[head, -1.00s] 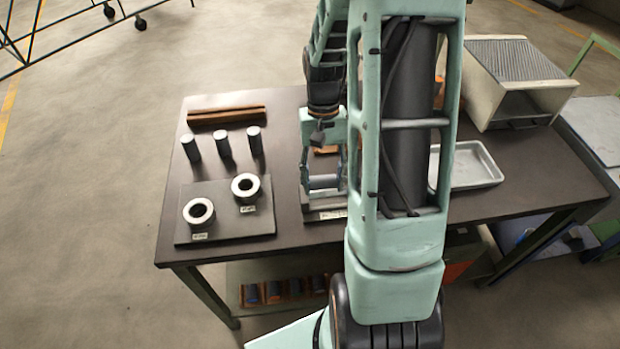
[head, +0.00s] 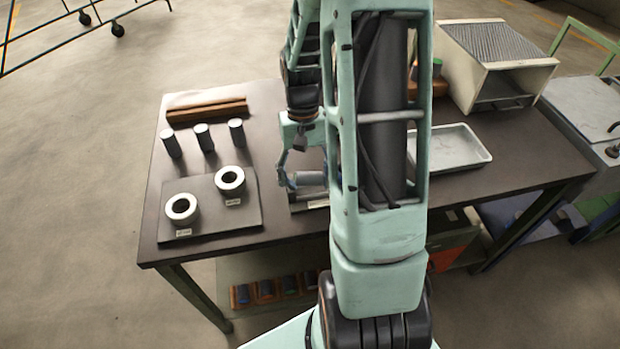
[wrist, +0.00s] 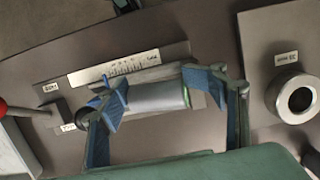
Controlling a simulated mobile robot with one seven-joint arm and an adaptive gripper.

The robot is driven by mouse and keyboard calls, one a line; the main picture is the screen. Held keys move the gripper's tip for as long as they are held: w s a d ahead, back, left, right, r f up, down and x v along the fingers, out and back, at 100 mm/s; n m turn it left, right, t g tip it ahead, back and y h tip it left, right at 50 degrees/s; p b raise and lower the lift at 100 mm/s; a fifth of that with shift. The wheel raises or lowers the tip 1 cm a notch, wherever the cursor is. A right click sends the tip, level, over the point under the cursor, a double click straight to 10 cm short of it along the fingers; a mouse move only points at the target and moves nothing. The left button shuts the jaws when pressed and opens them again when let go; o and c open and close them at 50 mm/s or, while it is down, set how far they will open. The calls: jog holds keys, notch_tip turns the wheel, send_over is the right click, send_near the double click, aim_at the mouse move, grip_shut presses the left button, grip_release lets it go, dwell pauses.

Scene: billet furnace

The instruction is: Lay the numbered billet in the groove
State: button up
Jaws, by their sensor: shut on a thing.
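My gripper (wrist: 157,94) is shut on a grey cylindrical billet (wrist: 160,99), with blue fingers at its two ends. The billet lies sideways and has a green band near its right end in the wrist view. No number on it can be read. In the head view my gripper (head: 304,181) and the billet (head: 311,178) are over a dark plate (head: 300,206) near the table's front edge, partly behind my arm. I cannot tell whether the billet touches the plate. A long brown block (head: 207,111), seemingly grooved along its length, lies at the table's back left.
Three dark upright cylinders (head: 203,138) stand left of my gripper. A dark board (head: 212,212) in front of them carries two pale rings (head: 182,209). A ruler-like strip (wrist: 115,68) lies beside the held billet. A shallow tray (head: 450,148) and ribbed box (head: 500,65) are right.

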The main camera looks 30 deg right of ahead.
jog(key=shift+o, duration=0.2)
jog(key=shift+d+f+g, duration=0.15)
jog(key=shift+d+f, duration=0.05)
jog(key=shift+f, duration=0.45)
jog(key=shift+d+f+g, duration=0.15)
jog(key=shift+d+f, duration=0.05)
jog(key=shift+f, duration=0.4)
jog(key=shift+s+r, duration=0.1)
jog(key=shift+c, duration=0.2)
jog(key=o, duration=2.3)
jog(key=shift+w+r, duration=0.1)
jog(key=shift+w, duration=0.1)
jog(key=shift+d+r, duration=0.1)
jog(key=shift+w+r, duration=0.15)
jog(key=shift+r, duration=0.35)
jog(key=v, duration=1.1)
